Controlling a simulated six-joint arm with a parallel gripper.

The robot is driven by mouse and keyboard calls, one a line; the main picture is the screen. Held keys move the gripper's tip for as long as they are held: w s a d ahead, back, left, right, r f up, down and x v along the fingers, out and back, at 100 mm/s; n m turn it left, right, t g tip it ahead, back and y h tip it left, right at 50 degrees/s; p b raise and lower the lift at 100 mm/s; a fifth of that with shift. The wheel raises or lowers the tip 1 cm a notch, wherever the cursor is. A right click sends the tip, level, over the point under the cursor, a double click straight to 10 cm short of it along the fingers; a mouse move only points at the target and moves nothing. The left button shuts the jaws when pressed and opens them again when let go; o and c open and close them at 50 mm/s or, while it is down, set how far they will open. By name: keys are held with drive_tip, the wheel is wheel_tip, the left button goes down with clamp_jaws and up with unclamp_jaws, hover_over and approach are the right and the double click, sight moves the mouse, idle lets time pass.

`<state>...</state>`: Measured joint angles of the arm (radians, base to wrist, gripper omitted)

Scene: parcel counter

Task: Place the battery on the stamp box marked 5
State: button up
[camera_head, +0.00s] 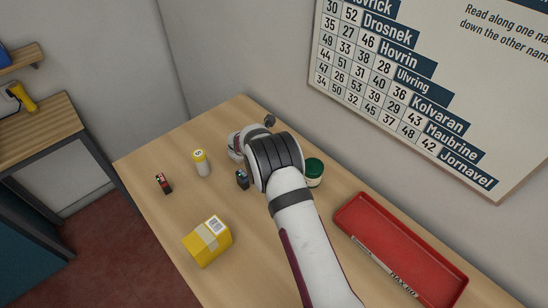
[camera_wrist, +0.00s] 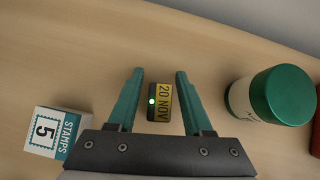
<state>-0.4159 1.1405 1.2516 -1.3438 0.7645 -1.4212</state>
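In the wrist view, a small dark block with a yellow "20 NOV" label and a lit green spot (camera_wrist: 153,101) appears between my gripper's fingers; it looks like the battery. My gripper (camera_wrist: 159,73) is open, its two green fingers apart with a visible gap on each side of the block. The white stamp box marked 5 (camera_wrist: 46,133), with a teal "STAMPS" band, stands on the counter left of the fingers. In the head view my arm covers much of this area, and I cannot make out the stamp box for certain.
A green-lidded jar (camera_wrist: 283,95) stands right of the gripper. The wall is behind.

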clamp_jaws()
drive_tip(key=shift+r, duration=0.1)
drive_tip(key=r, duration=0.4)
drive_tip(key=shift+d+r, duration=0.25)
drive_tip(key=shift+d, duration=0.1)
drive_tip(key=s+d+r, duration=0.4)
drive_tip(key=d+r, duration=0.2)
drive_tip(key=d, duration=0.4)
drive_tip(key=w+a+r+n+t+y, duration=0.1)
drive_tip(key=w+a+r+n+y, duration=0.15)
drive_tip(key=a, duration=0.35)
drive_tip(key=w+a+r+n+y, duration=0.2)
drive_tip(key=w+a+n, duration=0.1)
drive_tip(key=a+n, duration=0.15)
drive_tip(key=a+f, duration=0.2)
drive_tip(key=a, duration=0.2)
drive_tip(key=w+a+f, duration=0.1)
drive_tip(key=a+f, duration=0.1)
drive_tip(key=a, duration=0.2)
drive_tip(key=a+f, duration=0.2)
drive_tip(key=a, duration=0.2)
drive_tip(key=shift+w+a+f, duration=0.15)
drive_tip(key=shift+w+f, duration=0.15)
drive_tip(key=shift+a+f, duration=0.2)
drive_tip(key=shift+f, duration=1.95)
